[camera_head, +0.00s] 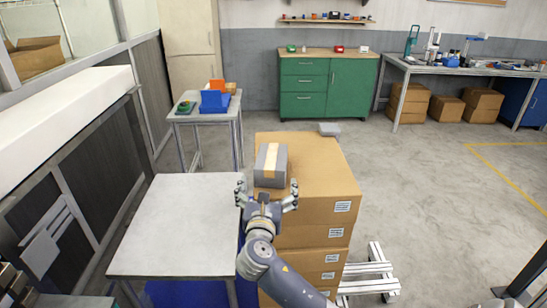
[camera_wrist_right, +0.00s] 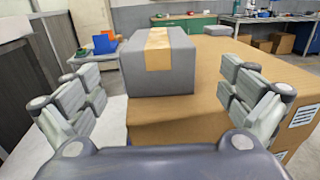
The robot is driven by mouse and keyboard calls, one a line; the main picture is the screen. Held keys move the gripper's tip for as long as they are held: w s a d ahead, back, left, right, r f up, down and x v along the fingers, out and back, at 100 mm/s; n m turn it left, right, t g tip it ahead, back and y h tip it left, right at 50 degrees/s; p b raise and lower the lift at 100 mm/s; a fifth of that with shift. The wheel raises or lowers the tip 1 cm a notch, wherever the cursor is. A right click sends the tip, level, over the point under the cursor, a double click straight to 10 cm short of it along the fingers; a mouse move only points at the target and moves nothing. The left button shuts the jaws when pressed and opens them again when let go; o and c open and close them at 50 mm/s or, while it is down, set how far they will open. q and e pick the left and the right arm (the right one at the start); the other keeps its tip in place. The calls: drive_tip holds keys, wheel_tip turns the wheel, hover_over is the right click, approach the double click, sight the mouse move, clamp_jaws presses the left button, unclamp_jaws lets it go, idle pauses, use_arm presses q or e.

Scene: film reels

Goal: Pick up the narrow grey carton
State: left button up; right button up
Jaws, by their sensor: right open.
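The narrow grey carton (camera_head: 265,165) has a tan tape strip along its top. It lies on top of a stack of brown cardboard boxes (camera_head: 320,180) in the head view. In the right wrist view the carton (camera_wrist_right: 188,72) sits straight ahead, between the spread fingers and beyond them. My right gripper (camera_head: 267,190) is open and empty, just on the near side of the carton, and a gap to it shows in the wrist view. Its fingers also show in the wrist view (camera_wrist_right: 160,92). My left gripper is not in view.
A bare grey-topped table (camera_head: 185,225) stands left of the stack. A small table (camera_head: 190,117) with blue and orange bins is behind it. A green cabinet (camera_head: 325,90) stands at the back wall. A flat grey item (camera_head: 329,129) shows behind the stack's far edge.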

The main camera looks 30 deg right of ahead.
sight(271, 158)
drive_tip(key=shift+p+x, duration=0.3)
drive_tip(key=shift+x, duration=0.85)
drive_tip(key=x, duration=0.2)
drive_tip(key=shift+w+d+r+p, duration=0.2)
drive_tip(key=shift+w+r+p, duration=0.15)
drive_tip(key=w+d+p, duration=0.1)
drive_tip(key=w+d+r, duration=0.1)
drive_tip(key=shift+w+p, duration=0.3)
drive_tip(key=shift+p, duration=0.05)
drive_tip(key=shift+w+d+f, duration=0.1)
drive_tip(key=shift+w+d, duration=0.35)
drive_tip(key=shift+w, duration=0.1)
drive_tip(key=shift+w+d+f, duration=0.15)
drive_tip(key=shift+w, duration=0.05)
drive_tip(key=shift+s, duration=0.1)
drive_tip(key=c, duration=1.4)
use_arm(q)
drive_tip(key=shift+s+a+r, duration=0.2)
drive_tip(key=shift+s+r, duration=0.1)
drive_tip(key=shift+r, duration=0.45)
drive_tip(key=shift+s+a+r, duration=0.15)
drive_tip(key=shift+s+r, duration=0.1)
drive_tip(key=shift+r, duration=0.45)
use_arm(e)
drive_tip(key=shift+c, duration=0.6)
